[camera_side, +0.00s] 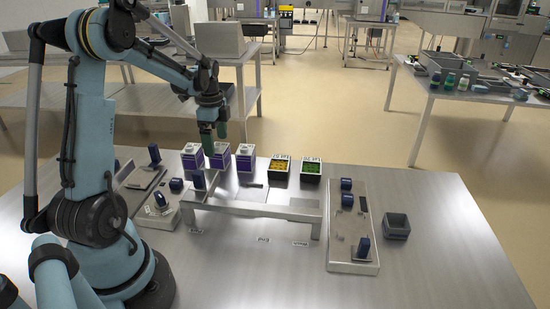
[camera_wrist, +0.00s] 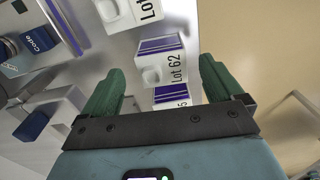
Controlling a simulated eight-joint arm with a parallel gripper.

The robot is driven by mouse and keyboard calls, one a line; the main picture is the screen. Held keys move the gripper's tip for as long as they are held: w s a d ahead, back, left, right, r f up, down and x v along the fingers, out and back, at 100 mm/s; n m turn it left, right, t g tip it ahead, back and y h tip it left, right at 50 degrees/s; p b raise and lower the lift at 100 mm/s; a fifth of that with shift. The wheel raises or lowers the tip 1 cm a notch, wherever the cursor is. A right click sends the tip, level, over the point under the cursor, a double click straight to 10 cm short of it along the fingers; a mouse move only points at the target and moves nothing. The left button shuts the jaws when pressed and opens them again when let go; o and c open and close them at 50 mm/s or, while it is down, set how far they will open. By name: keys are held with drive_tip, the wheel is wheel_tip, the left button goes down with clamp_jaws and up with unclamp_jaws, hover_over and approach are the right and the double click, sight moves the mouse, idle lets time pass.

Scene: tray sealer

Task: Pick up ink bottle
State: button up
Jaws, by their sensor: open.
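Three square white-and-purple containers with round white tops stand in a row at the table's back: left (camera_side: 192,158), middle (camera_side: 221,160) and right (camera_side: 245,160). They look bottle-like, but I cannot tell for sure which thing is the ink bottle. My gripper (camera_side: 214,138) is open, with green fingers pointing down close to the left and middle containers. In the wrist view, a container marked "Lot 62" (camera_wrist: 160,64) shows between the open fingers of my gripper (camera_wrist: 160,72). Another container (camera_wrist: 172,95) is partly hidden by my gripper. I see no contact clearly.
A black tray of yellow pieces (camera_side: 279,168) and one of green pieces (camera_side: 310,170) stand to the right. A metal frame (camera_side: 255,205) is in front. A pale panel with blue parts (camera_side: 345,255) and a grey bin (camera_side: 397,226) lie right. The table's right front is clear.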

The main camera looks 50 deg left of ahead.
sight(220, 154)
drive_tip(key=shift+w+d+f, duration=0.1)
drive_tip(key=shift+w+f, duration=0.05)
drive_tip(key=shift+f, duration=1.3)
drive_tip(key=shift+w+d+f, duration=0.1)
drive_tip(key=shift+f, duration=1.3)
drive_tip(key=shift+c, duration=0.2)
drive_tip(key=c, duration=1)
drive_tip(key=shift+r, duration=0.15)
drive_tip(key=shift+c, duration=0.2)
